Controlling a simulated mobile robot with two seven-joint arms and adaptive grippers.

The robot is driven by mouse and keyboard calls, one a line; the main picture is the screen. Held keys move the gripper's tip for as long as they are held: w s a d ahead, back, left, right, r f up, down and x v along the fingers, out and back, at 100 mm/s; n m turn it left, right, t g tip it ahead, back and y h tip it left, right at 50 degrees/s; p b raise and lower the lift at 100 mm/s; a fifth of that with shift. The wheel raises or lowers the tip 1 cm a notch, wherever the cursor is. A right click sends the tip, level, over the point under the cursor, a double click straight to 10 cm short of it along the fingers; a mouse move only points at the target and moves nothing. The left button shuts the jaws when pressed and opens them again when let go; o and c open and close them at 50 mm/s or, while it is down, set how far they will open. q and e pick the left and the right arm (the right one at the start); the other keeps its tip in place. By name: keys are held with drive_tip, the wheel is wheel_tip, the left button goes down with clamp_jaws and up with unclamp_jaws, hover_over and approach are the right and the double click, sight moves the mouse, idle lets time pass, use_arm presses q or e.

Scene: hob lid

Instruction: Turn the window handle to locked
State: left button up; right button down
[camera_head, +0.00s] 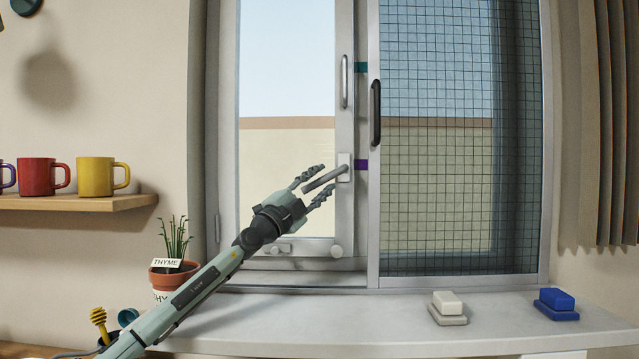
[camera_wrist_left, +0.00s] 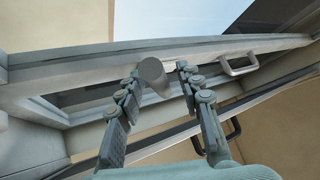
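The window handle (camera_head: 322,180) is a grey lever on a pale plate on the window frame's right upright. It slants from the plate down to the left. My left gripper (camera_head: 315,185) reaches up from the lower left, with one finger above the lever and one below it. The fingers are spread, and the lever's end lies between them. In the left wrist view the rounded end of the handle (camera_wrist_left: 152,72) shows between the two fingertips (camera_wrist_left: 158,72), nearer the left one. I cannot tell whether a finger touches it. My right gripper is not in view.
A purple tab (camera_head: 361,165) and a teal tab (camera_head: 361,67) sit right of the handle. A grey pull bar (camera_head: 345,82) and a black pull (camera_head: 376,113) are nearby. The thyme pot (camera_head: 172,274) stands left of my arm. Soap-like blocks lie on the sill (camera_head: 380,318) at right.

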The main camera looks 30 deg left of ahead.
use_arm(q)
drive_tip(key=v, duration=1.2)
idle(0.5)
